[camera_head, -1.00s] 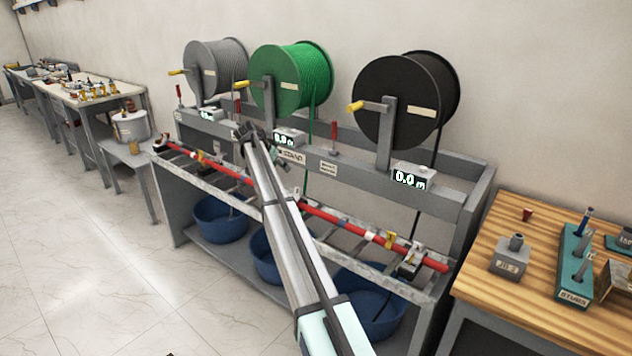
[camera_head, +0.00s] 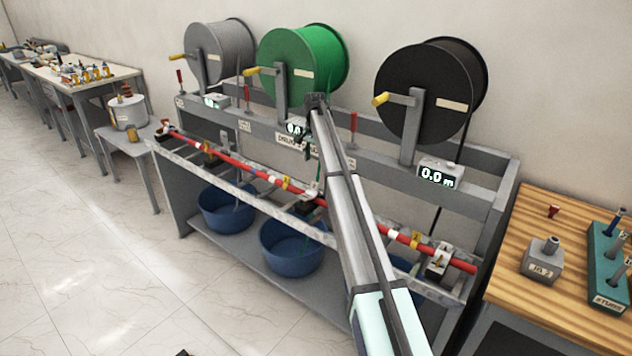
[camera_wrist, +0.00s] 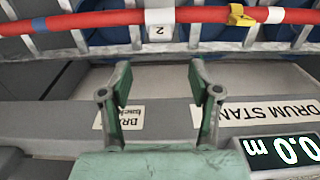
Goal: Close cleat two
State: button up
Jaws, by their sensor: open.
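My gripper (camera_head: 316,101) is in front of the stand, below the green drum (camera_head: 300,66). In the wrist view my gripper (camera_wrist: 158,82) is open and empty, its two fingers apart over the grey beam. A red bar (camera_head: 255,172) runs along the front of the stand. In the wrist view a white tag marked 2 (camera_wrist: 159,22) sits on that red bar, above and apart from my fingertips. A small pale fitting (camera_head: 310,191) is on the rail near the middle, partly beside my arm. I cannot tell whether it is cleat two or whether it is closed.
A grey drum (camera_head: 218,52) and a black drum (camera_head: 428,92) flank the green one. Red levers, such as the right one (camera_head: 353,127), stand up from the beam. Blue tubs (camera_head: 291,248) sit below. A wooden bench (camera_head: 510,268) is at right. The floor at left is clear.

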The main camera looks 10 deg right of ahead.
aim_at(315, 182)
notch_tip(315, 182, down, 11)
jog(key=p, duration=0.2)
jog(key=shift+f+p, duration=0.2)
jog(key=shift+p, duration=0.15)
grip_shut()
